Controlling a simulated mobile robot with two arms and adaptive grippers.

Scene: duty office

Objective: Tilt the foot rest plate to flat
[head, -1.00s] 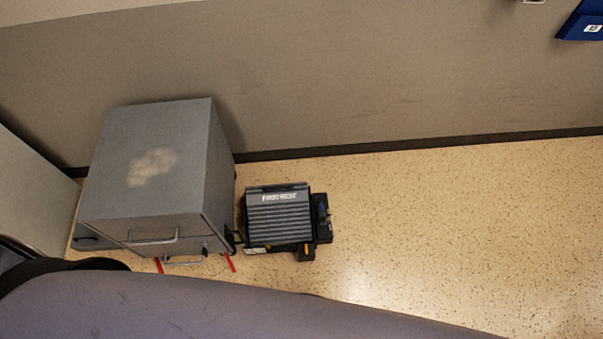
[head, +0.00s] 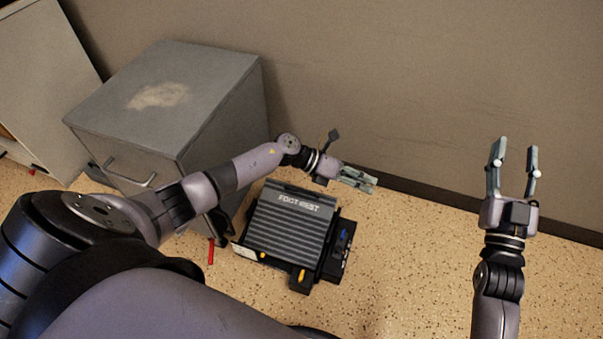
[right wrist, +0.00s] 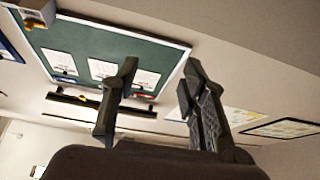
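The foot rest (head: 290,230) stands on the floor in the head view, a dark ribbed plate with a pale "FOOT REST" label at its far edge. Its black frame (head: 338,250) shows along the right, with a yellow part (head: 302,274) at the near side. From above I cannot judge the plate's tilt exactly. My left gripper (head: 362,179) is above and beyond the plate's far right corner, apart from it; its finger gap is unclear. My right gripper (head: 515,155) is open and empty, well to the right; its spread fingers also show in the right wrist view (right wrist: 155,100).
A grey cabinet (head: 170,90) with handles stands close left of the foot rest, under my left arm. A wall with a dark baseboard (head: 420,192) runs behind. Speckled floor (head: 420,270) is clear to the right. A green board (right wrist: 85,50) shows in the right wrist view.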

